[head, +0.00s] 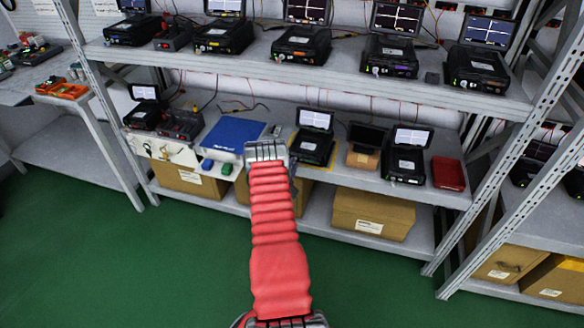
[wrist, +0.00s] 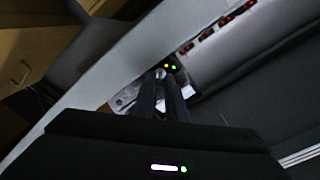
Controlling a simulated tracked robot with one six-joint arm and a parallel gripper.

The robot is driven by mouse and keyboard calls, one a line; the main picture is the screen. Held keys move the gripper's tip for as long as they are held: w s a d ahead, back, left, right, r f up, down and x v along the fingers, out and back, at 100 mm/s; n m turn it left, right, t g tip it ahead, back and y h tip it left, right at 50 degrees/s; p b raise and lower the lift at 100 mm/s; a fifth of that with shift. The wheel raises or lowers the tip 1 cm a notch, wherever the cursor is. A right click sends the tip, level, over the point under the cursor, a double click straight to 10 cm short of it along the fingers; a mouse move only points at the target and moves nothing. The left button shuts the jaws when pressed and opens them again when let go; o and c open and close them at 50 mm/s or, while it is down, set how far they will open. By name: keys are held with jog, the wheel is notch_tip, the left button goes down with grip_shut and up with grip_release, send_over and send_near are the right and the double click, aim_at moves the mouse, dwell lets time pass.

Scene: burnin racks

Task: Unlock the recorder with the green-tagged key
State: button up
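Several black recorders with raised screens stand on the shelves. My gripper is mostly hidden behind my red-sleeved arm in the head view, near the front left of a lower-shelf recorder (head: 311,148) on a yellow-edged mat. In the wrist view my gripper (wrist: 162,82) has two dark fingers close together. Their tips are at a small silvery round part (wrist: 160,73) beside green and orange lights. I cannot tell whether that part is a key or a lock, or whether the fingers grip it. No green-tagged key can be made out. A small green object (head: 227,169) lies on the lower shelf's front edge.
A red tray (head: 448,173) is at the lower shelf's right end. Cardboard boxes (head: 373,213) stand underneath. Rack posts (head: 505,140) bound the right side. Green floor is clear in front.

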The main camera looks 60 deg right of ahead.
jog(key=shift+a, duration=0.2)
jog(key=s+a, duration=0.1)
jog(key=a, duration=1.2)
jog(key=shift+s+a, duration=0.2)
jog(key=shift+s, duration=0.15)
